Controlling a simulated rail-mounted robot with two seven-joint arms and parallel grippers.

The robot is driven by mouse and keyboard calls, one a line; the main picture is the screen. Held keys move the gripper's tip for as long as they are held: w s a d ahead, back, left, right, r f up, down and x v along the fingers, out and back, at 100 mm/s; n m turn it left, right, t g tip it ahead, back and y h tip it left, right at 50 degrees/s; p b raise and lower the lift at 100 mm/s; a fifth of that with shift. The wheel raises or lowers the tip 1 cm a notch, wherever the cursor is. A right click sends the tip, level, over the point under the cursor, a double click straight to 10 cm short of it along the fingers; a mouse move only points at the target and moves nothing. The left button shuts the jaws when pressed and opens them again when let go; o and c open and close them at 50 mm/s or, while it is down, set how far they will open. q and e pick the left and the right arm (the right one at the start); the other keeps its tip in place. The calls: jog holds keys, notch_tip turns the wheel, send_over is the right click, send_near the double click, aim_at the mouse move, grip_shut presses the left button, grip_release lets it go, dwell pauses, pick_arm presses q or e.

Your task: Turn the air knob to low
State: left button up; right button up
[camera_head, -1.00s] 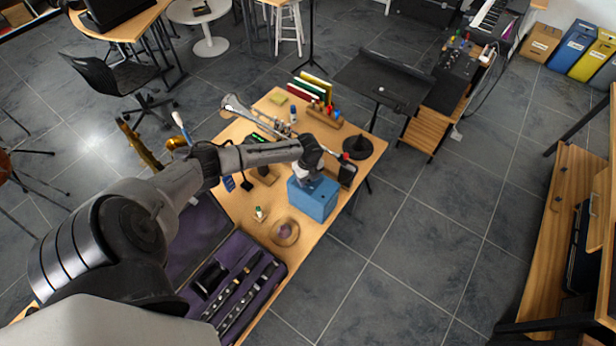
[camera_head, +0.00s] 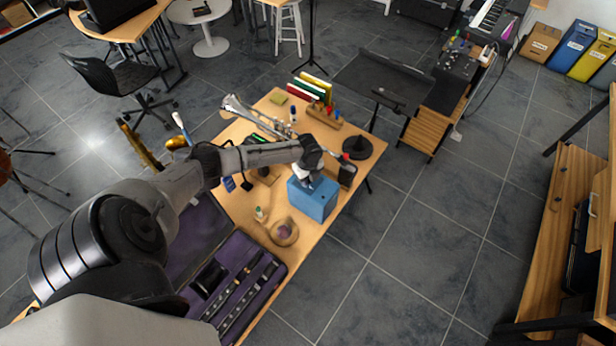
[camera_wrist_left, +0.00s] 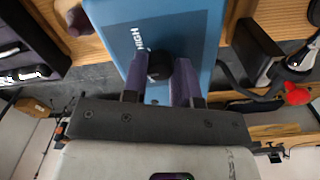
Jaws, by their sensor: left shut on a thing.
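The blue box (camera_head: 313,199) stands near the right edge of the wooden table. Its blue face (camera_wrist_left: 185,25) fills the upper middle of the left wrist view, with the word HIGH printed beside a dark round knob (camera_wrist_left: 160,66). My left gripper (camera_wrist_left: 160,82) reaches down onto this face, its two fingers on either side of the knob and shut on it. In the head view my left gripper (camera_head: 308,182) is at the top of the box and hides the knob. Other markings around the knob are hidden or unreadable. My right gripper does not show.
A black device (camera_head: 346,172) stands just behind the box. A trumpet (camera_head: 255,116), a block with coloured-topped items (camera_head: 325,117) and a black cone-like object (camera_head: 357,147) are farther back. A roll (camera_head: 284,232) and an open purple-lined case (camera_head: 237,285) lie nearer.

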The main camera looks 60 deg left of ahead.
pick_arm(q)
jog(key=shift+r+n+p, duration=0.1)
jog(key=shift+n+p, duration=0.6)
jog(key=shift+n, duration=0.4)
jog(key=n+p, duration=0.2)
jog(key=n, duration=0.1)
jog(key=shift+n, duration=0.3)
jog(key=n+p, duration=0.2)
jog(key=n, duration=0.2)
jog(key=shift+n, duration=0.7)
jog(key=shift+p, duration=0.3)
jog(key=o, duration=0.9)
